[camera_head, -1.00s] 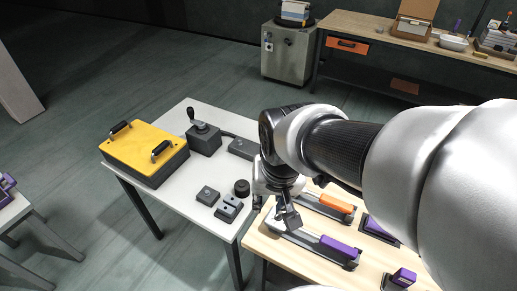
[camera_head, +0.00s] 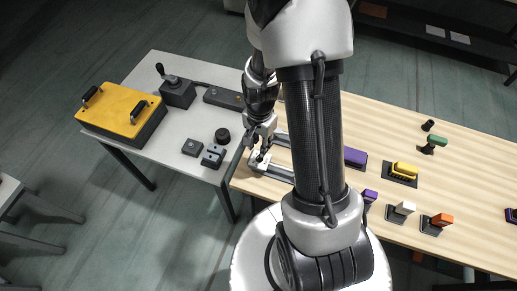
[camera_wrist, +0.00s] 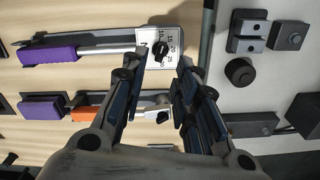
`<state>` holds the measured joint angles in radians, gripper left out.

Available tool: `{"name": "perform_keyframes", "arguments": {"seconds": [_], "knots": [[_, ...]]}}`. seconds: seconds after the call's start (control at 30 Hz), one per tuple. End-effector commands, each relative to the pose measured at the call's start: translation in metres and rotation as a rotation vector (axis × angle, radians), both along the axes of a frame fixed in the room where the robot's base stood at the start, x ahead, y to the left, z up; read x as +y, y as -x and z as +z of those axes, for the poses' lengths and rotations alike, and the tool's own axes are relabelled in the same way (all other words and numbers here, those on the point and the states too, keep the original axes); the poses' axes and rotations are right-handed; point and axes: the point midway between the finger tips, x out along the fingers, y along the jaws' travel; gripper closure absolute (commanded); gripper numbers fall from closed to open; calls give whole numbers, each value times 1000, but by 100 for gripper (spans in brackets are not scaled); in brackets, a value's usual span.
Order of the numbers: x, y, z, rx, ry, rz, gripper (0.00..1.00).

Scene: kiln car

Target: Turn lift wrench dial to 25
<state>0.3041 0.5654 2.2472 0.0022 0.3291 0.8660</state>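A tool with a purple handle (camera_wrist: 48,55) and a silver shaft lies in a dark cradle; I take it for the lift wrench. At its end is a white plate (camera_wrist: 172,34) with printed numbers, among them what looks like 15, 20 and 25, and a black dial knob (camera_wrist: 160,48). The knob's exact setting is too small to read. In the wrist view my gripper (camera_wrist: 160,64) is open, its two fingers either side of the knob, with no contact visible. In the head view my gripper (camera_head: 262,150) is over the white plate (camera_head: 259,162); the purple handle (camera_head: 355,157) shows beyond my arm.
An orange-handled tool (camera_wrist: 88,113) lies parallel beside it. A white table (camera_head: 160,130) to the left holds a yellow-topped box (camera_head: 122,110), a lever box (camera_head: 178,95) and a round black knob (camera_head: 222,136). Several coloured blocks, including a yellow one (camera_head: 404,169), stand on the wooden table.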

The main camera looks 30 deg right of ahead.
Motion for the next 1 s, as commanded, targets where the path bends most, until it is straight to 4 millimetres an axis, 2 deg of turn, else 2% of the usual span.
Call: {"name": "perform_keyframes", "arguments": {"seconds": [0.03,0.73,1.0], "knots": [[0,0,-7,1,0,1,72],[0,0,-63,0,0,2,72],[0,0,-65,0,0,2,72]]}}
